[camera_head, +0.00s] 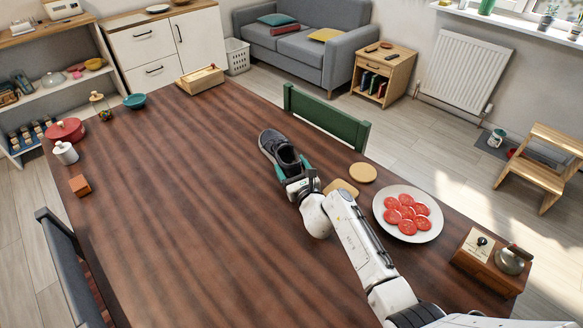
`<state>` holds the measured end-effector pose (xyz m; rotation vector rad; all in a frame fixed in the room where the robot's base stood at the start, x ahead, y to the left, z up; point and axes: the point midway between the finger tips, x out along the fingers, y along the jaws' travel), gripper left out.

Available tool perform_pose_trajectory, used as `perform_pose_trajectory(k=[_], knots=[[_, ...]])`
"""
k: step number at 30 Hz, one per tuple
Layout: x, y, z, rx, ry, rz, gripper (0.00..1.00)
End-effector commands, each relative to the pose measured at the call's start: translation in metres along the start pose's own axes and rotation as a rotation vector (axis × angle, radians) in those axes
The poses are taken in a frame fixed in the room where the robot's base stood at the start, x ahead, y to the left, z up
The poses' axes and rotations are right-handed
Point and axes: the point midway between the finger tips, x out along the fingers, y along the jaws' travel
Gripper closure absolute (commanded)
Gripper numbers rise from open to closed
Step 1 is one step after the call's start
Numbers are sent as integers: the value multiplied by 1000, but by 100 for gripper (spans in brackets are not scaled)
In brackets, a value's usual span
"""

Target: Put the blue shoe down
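The shoe (272,141) is dark grey, perhaps bluish, with a paler sole edge. It is over the far right part of the dark wooden table (190,200), toe pointing away from me and opening up. My gripper (289,165) reaches in from the lower right, its teal-tipped fingers on either side of the shoe's heel. The gripper looks shut on the heel end. I cannot tell whether the sole touches the table or hangs just above it.
A green chair (327,118) stands behind the shoe. A red pot (66,131) and a teal bowl (136,101) are far left. The table's middle is clear.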

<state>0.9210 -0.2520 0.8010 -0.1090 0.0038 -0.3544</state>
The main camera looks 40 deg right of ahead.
Motion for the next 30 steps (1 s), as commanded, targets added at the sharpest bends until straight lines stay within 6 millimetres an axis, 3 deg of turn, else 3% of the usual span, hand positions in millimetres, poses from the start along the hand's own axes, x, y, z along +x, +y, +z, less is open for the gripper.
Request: perform_pose_trajectory(k=[5, 14, 19, 30], knots=[[1, 0, 1, 0, -3, 0, 10], [-4, 0, 2, 1, -3, 0, 10], [-25, -1, 4, 3, -1, -1, 10], [-95, 0, 2, 2, -2, -1, 10]])
